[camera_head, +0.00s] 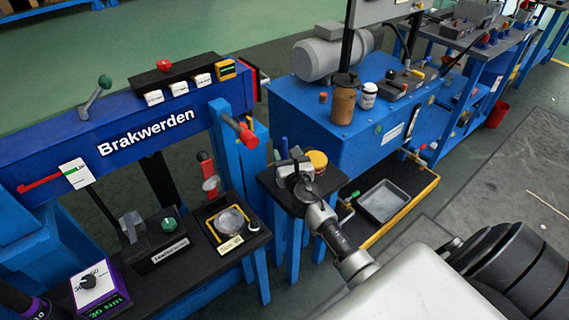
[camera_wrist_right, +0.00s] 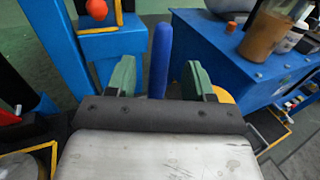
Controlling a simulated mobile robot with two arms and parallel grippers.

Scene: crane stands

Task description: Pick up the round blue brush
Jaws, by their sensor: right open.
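The round blue brush (camera_head: 284,148) shows as a slim upright blue rod at the small black-topped stand, just beyond my right gripper. In the right wrist view the blue rod (camera_wrist_right: 161,55) stands between the two green finger pads of my right gripper (camera_wrist_right: 158,78). That gripper (camera_head: 298,164) is open, and the pads are apart from the rod on both sides. The rod's lower end is hidden behind the gripper body. My left gripper is not in view.
A yellow-topped round container (camera_head: 317,159) stands close to the right of my gripper. A blue bench with a brown jar (camera_head: 343,104) is behind it. A red-handled blue post (camera_head: 240,131) is to the left. A grey tray (camera_head: 383,201) sits low at right.

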